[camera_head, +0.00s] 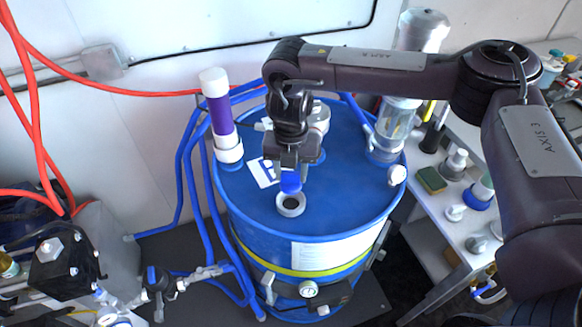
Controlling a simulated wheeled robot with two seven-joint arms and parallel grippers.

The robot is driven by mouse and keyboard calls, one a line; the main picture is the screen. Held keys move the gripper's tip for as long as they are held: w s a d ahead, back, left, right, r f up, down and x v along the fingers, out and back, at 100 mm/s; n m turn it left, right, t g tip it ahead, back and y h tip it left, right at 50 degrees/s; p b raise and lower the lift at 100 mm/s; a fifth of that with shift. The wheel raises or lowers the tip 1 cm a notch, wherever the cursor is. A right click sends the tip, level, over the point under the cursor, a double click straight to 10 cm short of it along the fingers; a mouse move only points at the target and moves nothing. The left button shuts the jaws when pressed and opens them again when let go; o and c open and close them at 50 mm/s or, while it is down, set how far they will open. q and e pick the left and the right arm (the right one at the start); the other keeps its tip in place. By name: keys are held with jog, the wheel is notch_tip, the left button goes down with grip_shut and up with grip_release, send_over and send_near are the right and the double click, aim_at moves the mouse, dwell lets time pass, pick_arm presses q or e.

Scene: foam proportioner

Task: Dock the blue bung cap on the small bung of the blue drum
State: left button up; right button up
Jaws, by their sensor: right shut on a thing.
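The blue drum (255,205) stands upright in the middle of the head view. A pale ring around a dark opening (291,205), which looks like the small bung, sits on the drum's lid toward the near side. My right gripper (291,172) reaches in from the right and points down over the lid. It is shut on the blue bung cap (291,183). The cap shows just above the ring in the picture, and the dark opening is uncovered. The exact gap between cap and ring cannot be told. The fingers hide part of the cap. My left gripper is out of view.
On the lid stand a purple and white column (218,115) at left and a clear cylinder (396,125) at right. A white fitting (397,175) sits at the right rim. A bench (430,215) with bottles and a sponge (432,180) is at right. Blue pipes run left.

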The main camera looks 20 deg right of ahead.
aim_at(291, 187)
jog(key=shift+f+b, duration=2.1)
jog(key=shift+f, duration=0.7)
jog(key=shift+f, duration=0.6)
jog(key=o, duration=0.7)
notch_tip(291, 187, up, 11)
jog(key=p, duration=0.8)
